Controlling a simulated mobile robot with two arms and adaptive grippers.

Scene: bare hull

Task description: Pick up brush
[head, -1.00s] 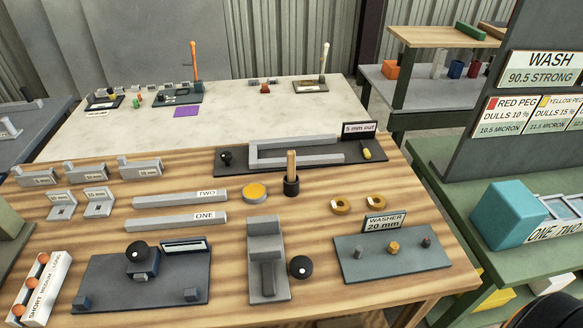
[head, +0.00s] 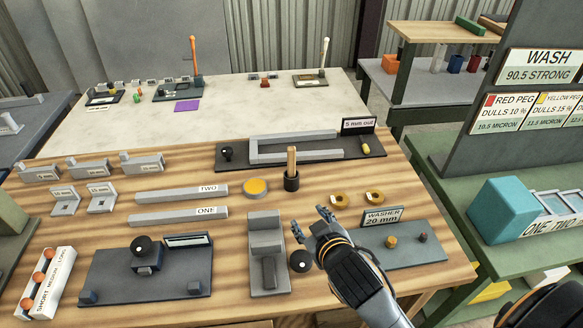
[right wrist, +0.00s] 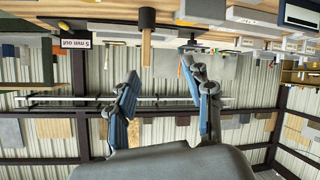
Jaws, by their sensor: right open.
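The brush (head: 291,160) shows as a wooden handle upright in a small black round holder (head: 291,181) on the striped wooden table. Its lower end is hidden. My right gripper (head: 312,222) is open and empty over the table, in front of and slightly right of the brush, apart from it. In the right wrist view, which is upside down, the wooden handle (right wrist: 146,48) hangs beyond the spread fingers (right wrist: 160,72), nearer the left finger. My left gripper is not in view.
A black ball knob (head: 301,261) and a grey stepped block (head: 266,245) stand close by my right gripper. Two gold rings (head: 340,200) and a blue-grey plate (head: 435,250) lie to its right. A dark tray with a grey fork shape (head: 300,158) lies behind the brush.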

